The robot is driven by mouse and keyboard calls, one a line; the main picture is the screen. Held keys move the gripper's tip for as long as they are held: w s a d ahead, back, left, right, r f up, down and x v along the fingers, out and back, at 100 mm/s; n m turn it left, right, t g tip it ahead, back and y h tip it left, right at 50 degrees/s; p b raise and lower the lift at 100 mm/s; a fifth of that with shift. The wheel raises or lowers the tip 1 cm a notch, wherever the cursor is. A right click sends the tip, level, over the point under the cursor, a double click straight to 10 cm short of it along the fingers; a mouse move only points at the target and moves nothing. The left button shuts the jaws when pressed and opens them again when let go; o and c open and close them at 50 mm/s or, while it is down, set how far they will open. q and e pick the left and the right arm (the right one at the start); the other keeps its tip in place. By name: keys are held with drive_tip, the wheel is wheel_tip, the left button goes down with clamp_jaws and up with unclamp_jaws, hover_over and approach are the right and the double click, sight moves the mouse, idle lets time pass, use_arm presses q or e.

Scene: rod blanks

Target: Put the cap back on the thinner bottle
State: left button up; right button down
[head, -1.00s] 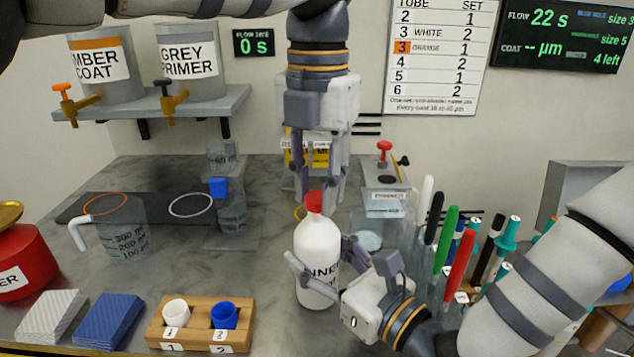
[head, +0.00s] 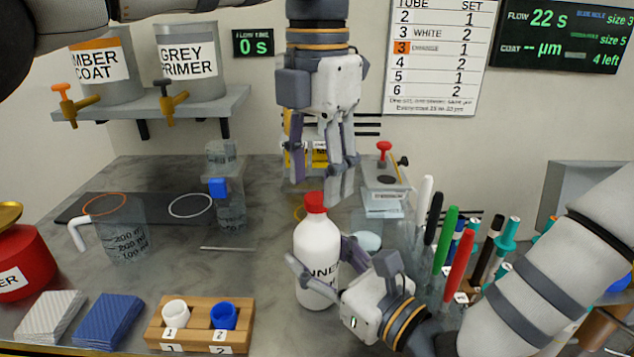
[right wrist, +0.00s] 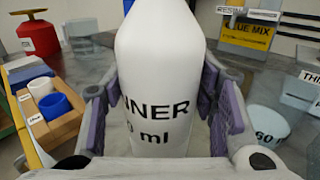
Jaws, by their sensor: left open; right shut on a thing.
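The white thinner bottle (head: 317,250) stands upright on the grey bench, with its red cap (head: 315,202) sitting on its neck. In the right wrist view the bottle's white body (right wrist: 160,70) fills the middle, and its top is out of frame. My right gripper (head: 322,275) is shut around the bottle's lower body, with a finger on either side. My left gripper (head: 318,190) is open, pointing down just above the cap, and is apart from it. I cannot tell whether the cap is fully screwed down.
A wooden holder with a white cup (head: 175,314) and a blue cup (head: 224,316) is at front left. A clear jug (head: 125,238) stands behind. Several markers (head: 444,240) stand upright to the right. A thin rod (head: 228,248) lies on the bench.

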use_arm(q)
drive_tip(key=shift+r, duration=1.25)
drive_tip(key=shift+c, duration=0.5)
